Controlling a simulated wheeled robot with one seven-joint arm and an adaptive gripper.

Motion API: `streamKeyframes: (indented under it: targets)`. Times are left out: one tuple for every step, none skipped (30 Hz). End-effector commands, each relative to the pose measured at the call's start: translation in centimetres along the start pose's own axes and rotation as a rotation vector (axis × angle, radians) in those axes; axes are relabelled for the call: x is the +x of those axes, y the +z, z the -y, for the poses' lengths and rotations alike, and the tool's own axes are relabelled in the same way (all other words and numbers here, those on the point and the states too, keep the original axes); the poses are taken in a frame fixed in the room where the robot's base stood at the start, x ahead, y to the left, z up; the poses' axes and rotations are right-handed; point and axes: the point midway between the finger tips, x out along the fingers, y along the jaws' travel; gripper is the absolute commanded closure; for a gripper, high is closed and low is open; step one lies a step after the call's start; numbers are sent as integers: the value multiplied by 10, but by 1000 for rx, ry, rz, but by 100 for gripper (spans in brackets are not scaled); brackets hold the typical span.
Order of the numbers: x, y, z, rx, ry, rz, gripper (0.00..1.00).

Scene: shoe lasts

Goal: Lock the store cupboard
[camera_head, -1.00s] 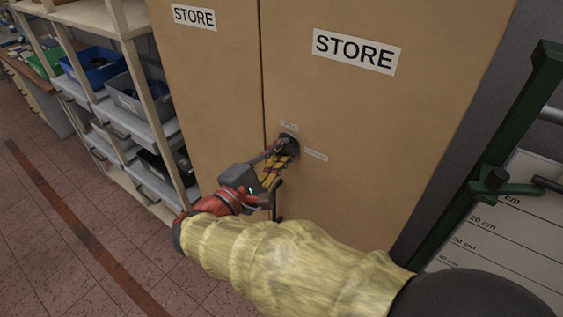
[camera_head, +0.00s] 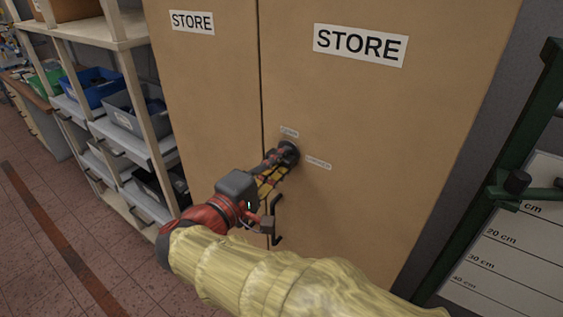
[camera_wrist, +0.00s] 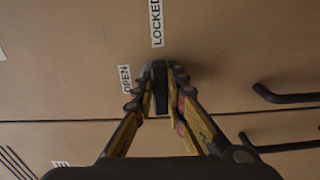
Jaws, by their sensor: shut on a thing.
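The tan store cupboard (camera_head: 365,110) has two shut doors with STORE labels. A dark round lock knob (camera_head: 289,152) sits on the right door near the seam. A small label is above it and another to its right; the wrist view shows them as OPEN (camera_wrist: 125,78) and LOCKED (camera_wrist: 156,22). My gripper (camera_head: 276,166) is shut on the knob, with its fingers on either side of the knob's grip (camera_wrist: 160,90) in the wrist view. There the grip's long side points roughly toward LOCKED. The fingers partly hide the knob.
A black door handle (camera_head: 277,222) is just below my gripper; two handles (camera_wrist: 287,95) show in the wrist view. A shelf rack with bins (camera_head: 128,108) stands left. A green frame with a marked height board (camera_head: 510,235) stands right. Floor is clear at lower left.

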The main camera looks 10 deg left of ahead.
Motion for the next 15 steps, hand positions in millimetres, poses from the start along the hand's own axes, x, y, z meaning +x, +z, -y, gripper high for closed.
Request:
streamKeyframes:
  targets:
    - [0, 0, 1, 0, -2, 1, 100]
    - [0, 0, 1, 0, -2, 1, 100]
    - [0, 0, 1, 0, -1, 1, 100]
    - [0, 0, 1, 0, -1, 1, 100]
    - [0, 0, 1, 0, -1, 1, 100]
    - [0, 0, 1, 0, -1, 1, 100]
    - [0, 0, 1, 0, -1, 1, 100]
    - [0, 0, 1, 0, -1, 1, 85]
    - [0, 0, 1, 0, -1, 1, 83]
    - [0, 0, 1, -1, -1, 1, 81]
    - [0, 0, 1, -1, -1, 1, 80]
    - [0, 0, 1, -1, -1, 1, 77]
    - [0, 0, 1, -1, -1, 1, 76]
    - [0, 0, 1, -1, -1, 1, 74]
    - [0, 0, 1, -1, -1, 0, 72]
